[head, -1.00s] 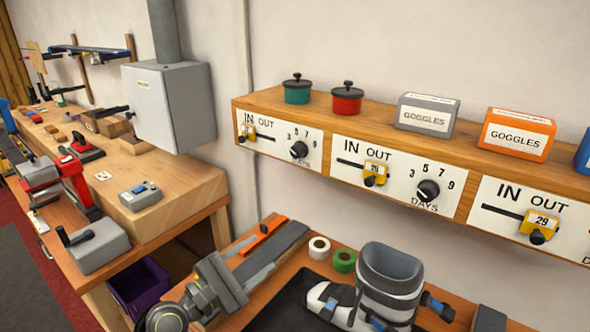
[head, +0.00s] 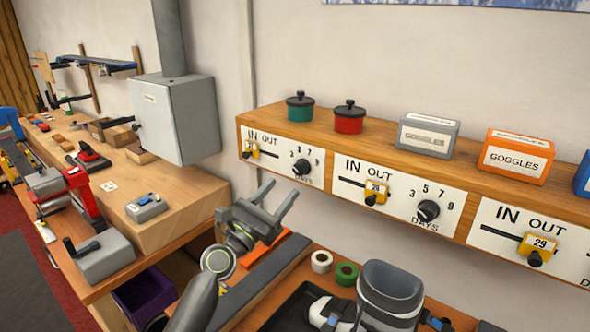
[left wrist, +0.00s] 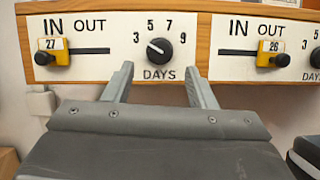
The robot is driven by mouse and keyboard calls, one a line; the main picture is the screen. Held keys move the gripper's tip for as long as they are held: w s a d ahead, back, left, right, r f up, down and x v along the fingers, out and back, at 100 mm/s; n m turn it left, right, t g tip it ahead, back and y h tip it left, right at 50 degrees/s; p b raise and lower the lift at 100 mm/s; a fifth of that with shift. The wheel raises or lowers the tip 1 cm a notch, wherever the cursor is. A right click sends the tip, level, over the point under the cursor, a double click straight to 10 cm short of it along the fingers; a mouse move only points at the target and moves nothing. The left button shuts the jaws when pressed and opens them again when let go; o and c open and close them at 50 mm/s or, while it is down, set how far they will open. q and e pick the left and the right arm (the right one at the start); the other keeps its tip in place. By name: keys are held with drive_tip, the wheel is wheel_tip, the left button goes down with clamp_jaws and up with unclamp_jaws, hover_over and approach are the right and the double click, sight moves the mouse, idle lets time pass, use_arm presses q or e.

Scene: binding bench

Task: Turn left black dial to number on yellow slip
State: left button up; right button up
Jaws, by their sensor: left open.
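The left black dial (head: 301,167) sits on the leftmost white IN/OUT panel, with 3, 5, 7, 9 around it and DAYS below. In the left wrist view this dial (left wrist: 159,48) has its white mark pointing up-left, toward the 3. My left gripper (head: 278,198) is open and empty, below and left of the dial. In the left wrist view its fingertips (left wrist: 158,72) point at the panel, one on each side below the dial, not around it.
Yellow sliders sit on the panels, one tagged 27 (left wrist: 52,50), one tagged 26 (left wrist: 270,50). A second dial (head: 428,210) is on the middle panel. Pots and goggles boxes (head: 515,157) stand on the shelf.

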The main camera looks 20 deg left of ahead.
sight(297, 172)
use_arm(q)
drive_tip(key=x, duration=0.6)
drive_tip(key=shift+w+d+r, duration=0.1)
drive_tip(key=shift+w, duration=0.2)
